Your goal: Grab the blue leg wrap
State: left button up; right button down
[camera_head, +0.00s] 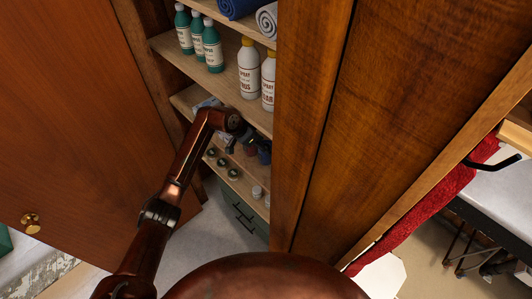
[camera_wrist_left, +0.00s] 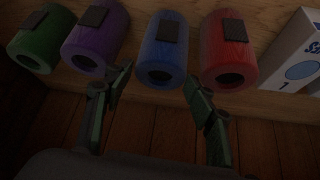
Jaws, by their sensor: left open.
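The blue leg wrap (camera_wrist_left: 163,50) is a rolled cylinder with a dark patch on top, lying on a wooden shelf with its open end towards me in the left wrist view. It lies between a purple wrap (camera_wrist_left: 96,36) on the left and a red wrap (camera_wrist_left: 228,50) on the right. My left gripper (camera_wrist_left: 157,82) is open and empty, one finger on each side of the blue wrap's near end; contact cannot be told. In the head view my left arm reaches into the cabinet and largely hides its gripper. My right gripper is not in view.
A green wrap (camera_wrist_left: 41,38) lies far left and a white box (camera_wrist_left: 298,52) stands right of the red wrap. The cabinet's open door (camera_head: 80,110) is on the left and a wooden panel (camera_head: 310,120) on the right. Bottles (camera_head: 249,70) stand on the shelf above.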

pick_arm(q)
jog(key=shift+f, duration=0.1)
jog(key=c, duration=1.1)
jog(key=shift+c, duration=0.7)
